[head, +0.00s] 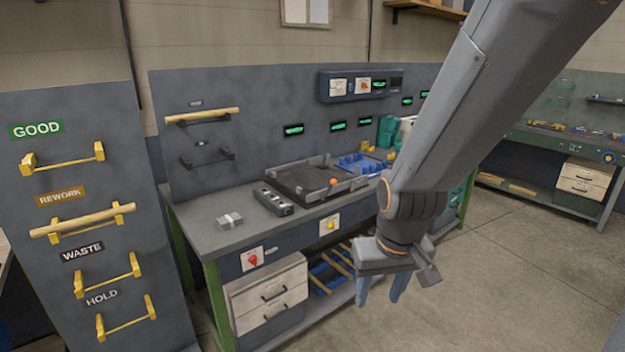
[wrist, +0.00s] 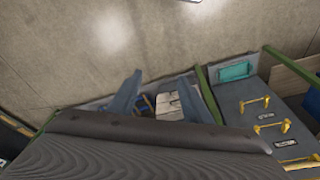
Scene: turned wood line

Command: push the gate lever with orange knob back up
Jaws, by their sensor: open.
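A small orange knob (head: 333,182) shows at the front right part of the dark tray (head: 290,187) on the workbench. The lever arm under the knob is too small to make out, and I cannot tell how far it is tilted. My gripper (head: 380,290) is open and empty, with its blue fingers pointing down. It hangs in front of the bench, lower in the picture than the knob and to its right, well apart from it. In the wrist view both fingers (wrist: 166,92) show spread apart, and the knob is not visible there.
A dark block with round sockets (head: 273,202) and a grey stack (head: 230,220) lie left of the tray. A blue tray (head: 360,163) stands behind it. Red (head: 253,260) and yellow (head: 329,226) controls sit on the bench front. A labelled rack board (head: 85,200) stands left. Floor at right is clear.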

